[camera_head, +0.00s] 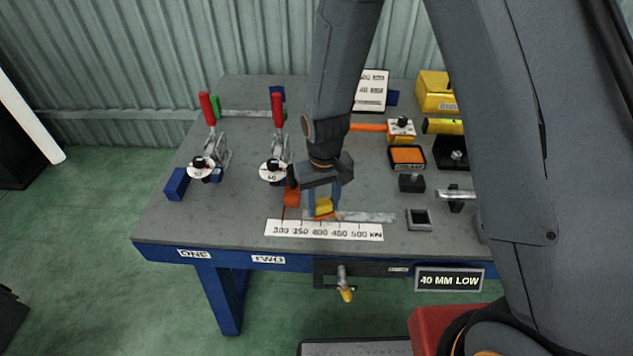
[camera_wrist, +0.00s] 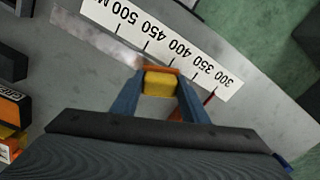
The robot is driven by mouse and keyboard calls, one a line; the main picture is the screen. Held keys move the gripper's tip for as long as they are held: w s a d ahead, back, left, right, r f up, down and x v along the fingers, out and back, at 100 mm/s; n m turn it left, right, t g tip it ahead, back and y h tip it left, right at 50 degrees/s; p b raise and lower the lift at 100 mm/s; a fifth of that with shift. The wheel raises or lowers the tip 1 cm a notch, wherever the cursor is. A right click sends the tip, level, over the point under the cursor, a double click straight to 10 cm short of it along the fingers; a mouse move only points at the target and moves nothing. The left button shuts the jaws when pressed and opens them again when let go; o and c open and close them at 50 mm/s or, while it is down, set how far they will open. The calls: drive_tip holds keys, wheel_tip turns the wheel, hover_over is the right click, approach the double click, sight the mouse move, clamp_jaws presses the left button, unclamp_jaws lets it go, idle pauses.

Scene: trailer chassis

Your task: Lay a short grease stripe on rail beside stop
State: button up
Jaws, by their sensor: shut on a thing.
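My gripper (camera_head: 322,208) is shut on a yellow block with an orange lower edge (camera_wrist: 160,83). In the wrist view its two blue fingers sit on either side of the block. The block is low over or on the pale metal rail (camera_head: 368,217), near the 400 mark; I cannot tell whether it touches. The rail also shows in the wrist view (camera_wrist: 90,37). A red-orange stop block (camera_head: 291,197) is just left of the gripper in the head view, with a thin red pointer at the scale. No grease stripe is clearly visible.
A white scale (camera_head: 324,230) lies along the table's front. An orange-filled black tray (camera_head: 407,157) and small dark blocks stand to the right. Two red-handled clamps (camera_head: 209,109) (camera_head: 278,111) stand at left. A "40 MM LOW" sign (camera_head: 448,280) hangs in front.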

sight(319, 203)
drive_tip(key=shift+a, duration=0.45)
wheel_tip(319, 203, up, 8)
drive_tip(key=p, duration=0.5)
drive_tip(key=shift+s+f, duration=0.1)
idle(0.4)
